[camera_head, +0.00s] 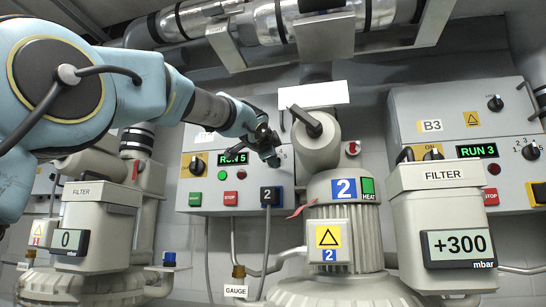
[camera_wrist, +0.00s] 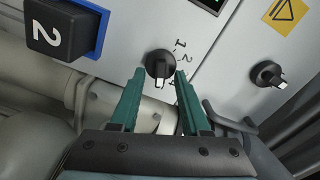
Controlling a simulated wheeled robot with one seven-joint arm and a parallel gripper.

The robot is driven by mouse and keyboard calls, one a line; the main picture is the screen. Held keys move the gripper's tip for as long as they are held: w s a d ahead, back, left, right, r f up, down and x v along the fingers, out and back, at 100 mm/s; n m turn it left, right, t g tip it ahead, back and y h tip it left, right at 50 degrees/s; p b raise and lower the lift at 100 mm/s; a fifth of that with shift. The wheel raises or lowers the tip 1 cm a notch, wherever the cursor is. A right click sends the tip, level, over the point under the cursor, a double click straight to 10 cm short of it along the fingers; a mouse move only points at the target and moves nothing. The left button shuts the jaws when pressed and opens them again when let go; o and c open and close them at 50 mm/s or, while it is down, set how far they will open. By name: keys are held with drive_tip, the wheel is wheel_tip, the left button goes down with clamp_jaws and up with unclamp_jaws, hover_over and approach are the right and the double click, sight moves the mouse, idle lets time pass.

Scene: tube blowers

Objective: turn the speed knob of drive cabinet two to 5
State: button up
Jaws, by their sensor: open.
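Drive cabinet two (camera_head: 215,200) is the grey box at mid-left, with a black "2" block (camera_head: 270,194) at its lower right. Its green display (camera_head: 232,158) reads "RUN 5". In the wrist view the round black speed knob (camera_wrist: 160,62) sits beside printed numbers, of which 1 and 2 are legible. My open gripper (camera_wrist: 159,78) has a green finger on either side of the knob's lower part. Contact cannot be told.
A second black knob (camera_wrist: 267,75) is at the right in the wrist view. Below the gripper are a green button (camera_head: 195,199) and a red stop button (camera_head: 230,198). The blower marked 2 (camera_head: 335,230) stands to the right. Cabinet B3 (camera_head: 400,105) is farther right.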

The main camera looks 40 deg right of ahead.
drive_tip(key=b+v, duration=0.4)
drive_tip(key=v, duration=0.6)
drive_tip(key=shift+s+a+b, duration=0.2)
drive_tip(key=shift+a+b, duration=0.15)
